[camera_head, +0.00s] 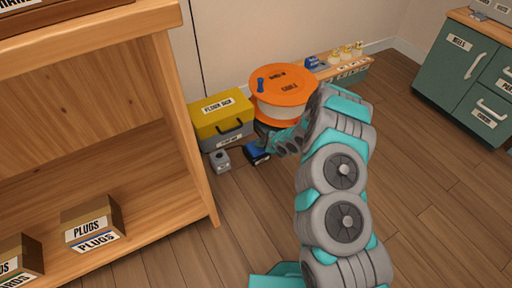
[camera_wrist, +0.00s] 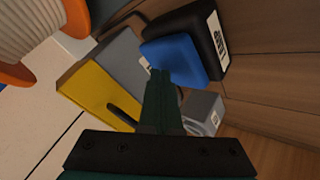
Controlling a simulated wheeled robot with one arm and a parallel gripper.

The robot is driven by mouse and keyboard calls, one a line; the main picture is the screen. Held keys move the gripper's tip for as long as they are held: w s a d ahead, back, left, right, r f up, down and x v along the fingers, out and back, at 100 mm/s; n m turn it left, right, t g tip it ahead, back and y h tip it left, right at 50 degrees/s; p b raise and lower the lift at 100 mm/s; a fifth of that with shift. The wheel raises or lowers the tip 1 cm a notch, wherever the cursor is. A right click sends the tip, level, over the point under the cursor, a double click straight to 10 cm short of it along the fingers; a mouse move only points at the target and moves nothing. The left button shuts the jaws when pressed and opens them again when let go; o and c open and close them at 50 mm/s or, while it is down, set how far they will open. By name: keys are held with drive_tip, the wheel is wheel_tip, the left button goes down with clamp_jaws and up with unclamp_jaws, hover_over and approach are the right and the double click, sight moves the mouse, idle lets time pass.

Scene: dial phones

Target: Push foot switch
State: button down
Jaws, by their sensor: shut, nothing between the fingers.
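The foot switch has a blue pedal (camera_wrist: 172,58) on a black base (camera_wrist: 206,30) with a white label. In the head view the foot switch (camera_head: 257,153) sits on the floor in front of the toolbox, partly hidden by my arm. My gripper (camera_wrist: 159,74) is shut and empty. In the wrist view its tips overlap the near edge of the blue pedal; I cannot tell whether they touch it. In the head view my gripper (camera_head: 270,138) is just above and behind the foot switch, mostly hidden by my wrist.
A yellow-lidded grey toolbox (camera_head: 222,115) and an orange cable reel (camera_head: 284,84) stand behind. A small grey box (camera_head: 220,161) sits left of the foot switch. A wooden shelf (camera_head: 180,140) is at left, green drawers (camera_head: 462,70) at right. Floor in front is clear.

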sight(259, 148)
idle(0.7)
drive_tip(key=shift+r, duration=0.45)
drive_tip(key=shift+r+p, duration=1.45)
drive_tip(key=shift+r, duration=1.6)
drive_tip(key=shift+f, duration=0.1)
